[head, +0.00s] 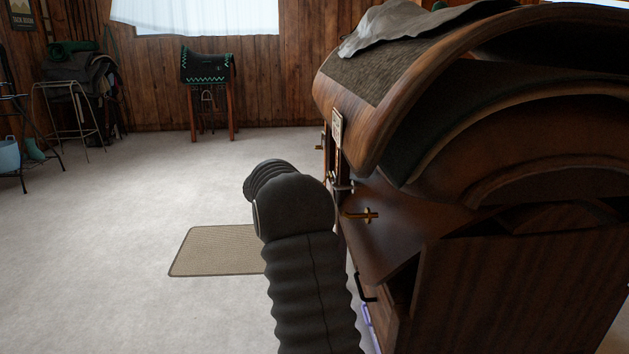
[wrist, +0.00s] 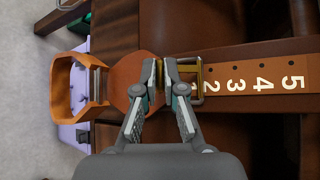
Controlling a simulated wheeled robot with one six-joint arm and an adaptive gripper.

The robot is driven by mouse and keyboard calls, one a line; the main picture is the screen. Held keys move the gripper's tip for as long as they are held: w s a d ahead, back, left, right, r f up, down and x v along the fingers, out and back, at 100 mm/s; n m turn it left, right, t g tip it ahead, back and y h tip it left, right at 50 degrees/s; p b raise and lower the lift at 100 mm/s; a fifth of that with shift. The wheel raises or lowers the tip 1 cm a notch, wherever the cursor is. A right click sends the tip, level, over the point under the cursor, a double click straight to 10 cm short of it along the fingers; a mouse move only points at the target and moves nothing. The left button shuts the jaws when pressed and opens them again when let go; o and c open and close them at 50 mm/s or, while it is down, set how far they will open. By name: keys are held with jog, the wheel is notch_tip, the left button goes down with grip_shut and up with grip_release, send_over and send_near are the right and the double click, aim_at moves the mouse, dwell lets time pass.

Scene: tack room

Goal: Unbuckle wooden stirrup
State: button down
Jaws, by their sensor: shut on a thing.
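The wooden stirrup (wrist: 62,92) is an orange-brown open frame at the left of the wrist view. It joins a round brown leather piece (wrist: 125,75). A brown leather strap (wrist: 250,95) with white numbers runs to the right from a brass buckle (wrist: 200,82). The buckle frame lies around the strap near the number 1. My gripper (wrist: 163,70) has its fingertips close together at the left side of the buckle, shut on its brass part. The exact hold is partly hidden by the fingers. In the head view my arm and the saddle hide the gripper.
The saddle (head: 350,125) sits on a dark wooden stand (head: 500,285) close at right. A lilac object (wrist: 75,137) is beyond the stirrup. A beige mat (head: 215,250) lies on the pale floor, which is open to the left. Another saddle stand (head: 210,105) is at the back.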

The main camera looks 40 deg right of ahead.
jog(key=shift+s+d+r+m+t+y+p, duration=0.1)
jog(key=shift+r+m+t+y+p, duration=0.5)
jog(key=shift+r+m+y, duration=1.05)
jog(key=shift+d+r+m+t+y+p, duration=0.1)
jog(key=shift+r+m+t+y+p, duration=0.15)
jog(key=shift+r+m+t+y, duration=1.35)
jog(key=shift+f+n+g+y, duration=0.25)
jog(key=shift+n+g+y, duration=0.4)
jog(key=shift+n+g, duration=0.15)
jog(key=c, duration=1.3)
grip_release()
